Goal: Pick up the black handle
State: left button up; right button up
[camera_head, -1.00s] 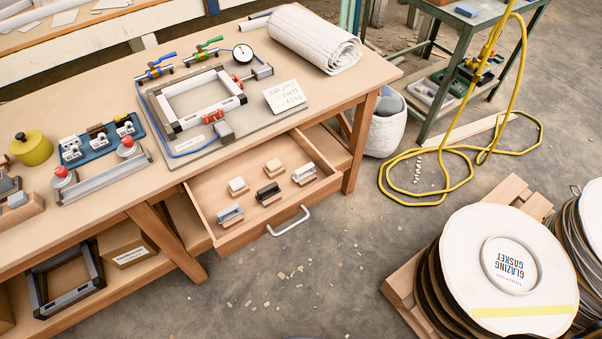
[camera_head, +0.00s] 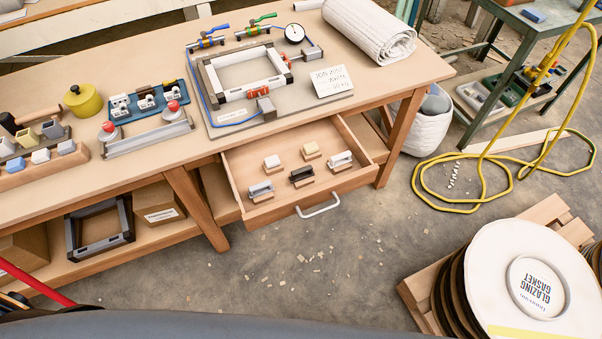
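A black handle (camera_head: 302,174) lies in the open drawer (camera_head: 250,213) of the wooden workbench. It sits at the front middle of the drawer, on a small wooden block. Other handles lie around it: a grey one (camera_head: 261,188) to its left, a white one (camera_head: 341,158) to its right, and two pale knobs behind it, one white (camera_head: 272,162) and one cream (camera_head: 311,149). Neither of my grippers shows in the head view.
The drawer's metal pull (camera_head: 318,208) sticks out over the floor. A clamping frame (camera_head: 250,76) and a rolled white blanket (camera_head: 370,30) are on the workbench (camera_head: 130,62). Round discs (camera_head: 530,275) on a pallet stand at right.

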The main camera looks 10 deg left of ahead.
aim_at(306, 171)
jog(key=k+j+z, duration=0.1)
jog(key=j+z, duration=0.25)
jog(key=k+j+z, duration=0.15)
jog(key=j+z, duration=0.25)
